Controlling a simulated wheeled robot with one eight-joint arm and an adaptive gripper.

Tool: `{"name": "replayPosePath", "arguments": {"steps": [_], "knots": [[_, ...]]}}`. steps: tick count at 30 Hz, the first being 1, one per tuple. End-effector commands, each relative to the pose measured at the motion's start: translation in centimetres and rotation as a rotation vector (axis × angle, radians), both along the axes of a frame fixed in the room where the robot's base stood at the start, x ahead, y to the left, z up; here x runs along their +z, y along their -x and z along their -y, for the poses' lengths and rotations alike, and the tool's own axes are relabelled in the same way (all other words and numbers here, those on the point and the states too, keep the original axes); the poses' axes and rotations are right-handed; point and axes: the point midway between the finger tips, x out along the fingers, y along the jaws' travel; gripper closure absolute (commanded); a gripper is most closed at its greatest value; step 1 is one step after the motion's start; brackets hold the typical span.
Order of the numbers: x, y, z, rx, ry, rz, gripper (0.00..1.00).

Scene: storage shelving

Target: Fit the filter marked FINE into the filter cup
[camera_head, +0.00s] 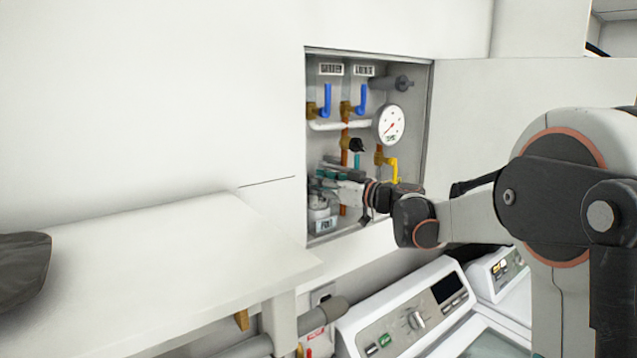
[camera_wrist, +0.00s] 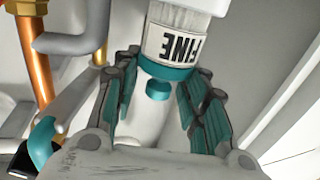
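The filter marked FINE (camera_wrist: 182,42) is at the top of the wrist view, white with a label that reads upside down there. It has a teal end cap (camera_wrist: 166,70) with a small teal knob (camera_wrist: 157,91). In the head view a small white labelled body (camera_head: 323,224), probably this filter, stands low in the wall cabinet. My gripper (camera_wrist: 162,72) is open, its teal-padded fingers on either side of the cap and knob; I cannot tell whether they touch the cap. In the head view my gripper (camera_head: 329,180) is inside the cabinet, above that body. I cannot identify the filter cup.
The cabinet (camera_head: 418,110) holds copper pipes (camera_wrist: 35,60), blue valve handles (camera_head: 327,99), a pressure gauge (camera_head: 390,124) and a yellow pipe (camera_head: 392,172), close around my gripper. A white worktop (camera_head: 170,265) is at left. White machines (camera_head: 415,318) stand below the cabinet.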

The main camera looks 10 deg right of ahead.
Motion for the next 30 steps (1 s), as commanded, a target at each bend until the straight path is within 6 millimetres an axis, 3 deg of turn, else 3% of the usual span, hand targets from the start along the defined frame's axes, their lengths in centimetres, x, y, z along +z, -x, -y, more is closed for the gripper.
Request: {"name": "replayPosePath", "arguments": {"steps": [1,3,17,30], "knots": [[0.0,0.0,0.0,0.000,0.000,0.000,0.52],[0.0,0.0,0.0,0.000,0.000,0.000,0.37],[0.0,0.6,0.5,-0.001,0.000,0.000,0.37],[0.0,7.1,5.6,-0.004,0.000,0.000,0.37]]}}
